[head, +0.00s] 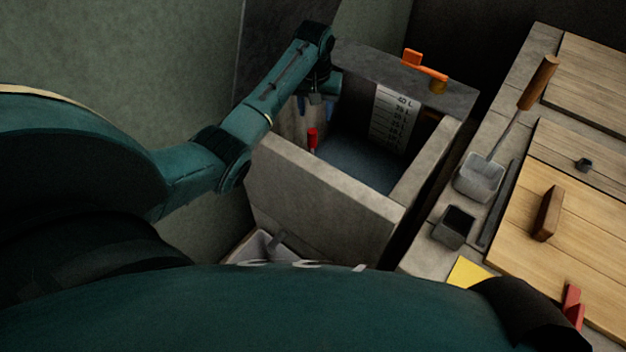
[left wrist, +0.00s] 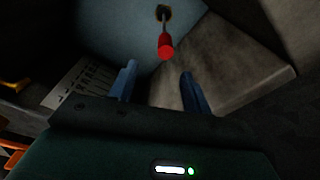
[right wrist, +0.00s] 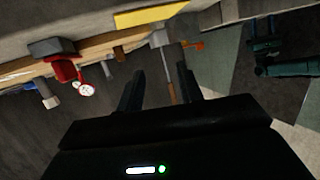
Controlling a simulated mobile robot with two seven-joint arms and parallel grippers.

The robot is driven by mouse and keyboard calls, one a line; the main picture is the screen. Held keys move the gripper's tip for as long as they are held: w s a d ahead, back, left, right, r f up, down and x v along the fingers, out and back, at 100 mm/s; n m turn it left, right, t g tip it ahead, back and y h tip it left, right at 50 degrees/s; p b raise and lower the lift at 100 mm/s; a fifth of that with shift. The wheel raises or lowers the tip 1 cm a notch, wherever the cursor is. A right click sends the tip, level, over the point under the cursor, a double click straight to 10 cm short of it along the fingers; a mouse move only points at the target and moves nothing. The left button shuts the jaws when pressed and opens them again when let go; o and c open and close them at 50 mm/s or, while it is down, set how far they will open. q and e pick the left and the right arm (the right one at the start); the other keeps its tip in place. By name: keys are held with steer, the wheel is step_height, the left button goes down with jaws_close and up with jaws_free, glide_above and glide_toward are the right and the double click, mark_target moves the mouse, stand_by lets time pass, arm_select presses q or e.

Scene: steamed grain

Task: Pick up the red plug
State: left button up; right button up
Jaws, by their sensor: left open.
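The red plug (head: 313,138) stands inside the stone tank (head: 330,195), near its left wall. In the left wrist view the plug's red grip (left wrist: 166,46) tops a thin stem that runs down to a dark round hole in the blue-grey tank floor. My left gripper (head: 316,103) hangs over the tank's left side. In the left wrist view its two blue fingers (left wrist: 160,88) are spread, with the plug beyond and between them, and nothing is held. My right gripper (right wrist: 160,88) has its dark fingers apart and appears empty, away from the tank.
An orange-handled fitting (head: 425,66) sits on the tank's back rim. A marked level scale (head: 392,115) is on the inner wall. A counter at right holds a wooden-handled scoop (head: 480,178), a dark cup (head: 454,226) and a wooden block (head: 548,213). Tank walls surround my left gripper.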

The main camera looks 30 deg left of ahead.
mark_target(312, 139)
arm_select(q)
steer(key=shift+a+r+n+g+h+b, duration=0.15)
steer(key=shift+a+r+n+g+b, duration=0.1)
steer(key=shift+r, duration=0.2)
steer(key=shift+a+r+n+g+h+b, duration=0.15)
steer(key=shift+a+r+g+b, duration=0.1)
steer(key=shift+r, duration=0.2)
step_height(312, 139, down, 8)
steer(key=shift+d+r+b, duration=0.1)
steer(key=shift+r+b, duration=0.1)
steer(key=shift+b, duration=0.85)
step_height(312, 139, down, 4)
steer(key=shift+s+f+b, duration=0.1)
steer(key=shift+f+b, duration=0.05)
steer(key=shift+b, duration=0.8)
steer(key=shift+f, duration=0.35)
steer(key=shift+c, duration=0.3)
arm_select(e)
steer(key=shift+n+g+y, duration=0.3)
steer(key=shift+n+y, duration=0.1)
steer(key=shift+n, duration=0.4)
steer(key=f, duration=0.1)
steer(key=a+f, duration=0.1)
steer(key=f, duration=0.1)
steer(key=a+f, duration=0.1)
steer(key=f, duration=0.1)
steer(key=shift+w+a+f, duration=0.15)
steer(key=shift+w+f, duration=0.05)
steer(key=shift+f, duration=0.05)
